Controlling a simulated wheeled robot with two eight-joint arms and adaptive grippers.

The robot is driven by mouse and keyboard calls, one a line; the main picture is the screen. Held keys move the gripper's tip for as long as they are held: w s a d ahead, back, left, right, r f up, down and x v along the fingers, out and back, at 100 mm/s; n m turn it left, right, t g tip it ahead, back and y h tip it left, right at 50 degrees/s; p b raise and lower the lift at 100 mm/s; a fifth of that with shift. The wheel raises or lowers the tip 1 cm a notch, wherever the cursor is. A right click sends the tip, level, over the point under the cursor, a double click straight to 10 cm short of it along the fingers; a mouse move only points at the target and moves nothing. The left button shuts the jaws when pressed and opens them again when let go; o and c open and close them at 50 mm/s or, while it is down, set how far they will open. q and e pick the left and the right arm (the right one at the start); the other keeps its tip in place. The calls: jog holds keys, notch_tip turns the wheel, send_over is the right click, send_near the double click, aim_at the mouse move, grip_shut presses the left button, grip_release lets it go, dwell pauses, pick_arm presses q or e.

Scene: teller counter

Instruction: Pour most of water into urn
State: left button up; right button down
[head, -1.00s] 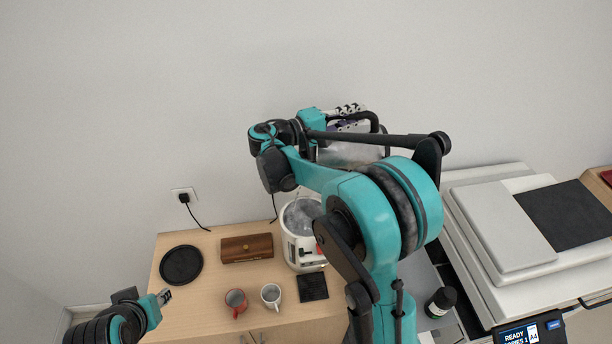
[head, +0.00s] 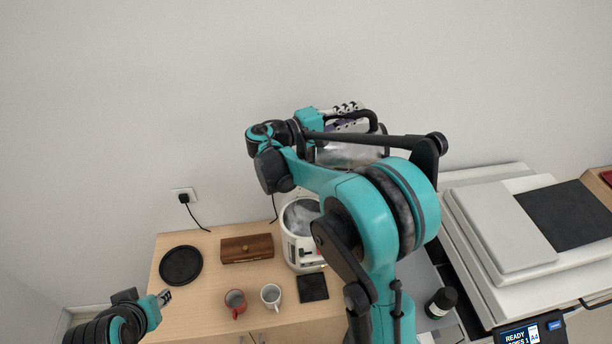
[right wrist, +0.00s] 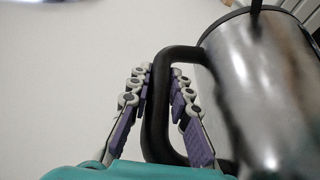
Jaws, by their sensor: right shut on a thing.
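The white urn (head: 289,247) stands lidless on the wooden counter, with clear, rippled water (head: 301,214) inside. My right arm covers its right side. A steel jug (head: 350,154) is held on its side, above and behind the urn in the picture. My right gripper (head: 350,117) is shut on the jug's black handle. The right wrist view shows the purple-padded fingers on either side of that handle (right wrist: 158,110), beside the shiny body (right wrist: 255,85). The jug's mouth and contents are hidden. My left gripper (head: 164,297) is low at left, apart from everything; its jaws are too small to judge.
On the counter are a black round tray (head: 181,266), a wooden box (head: 246,248), a red mug (head: 235,302), a white mug (head: 271,296) and a black mat (head: 313,287). A black-lidded bottle (head: 441,302) and a printer (head: 500,225) are at right.

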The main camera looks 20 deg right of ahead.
jog(key=shift+w+a+r+h+b, duration=0.2)
jog(key=shift+a+r+h+b, duration=0.15)
jog(key=shift+a, duration=0.2)
jog(key=shift+w+a+r+h+b, duration=0.2)
jog(key=shift+a+h+b, duration=0.05)
jog(key=shift+a+b, duration=0.25)
dwell(2.0)
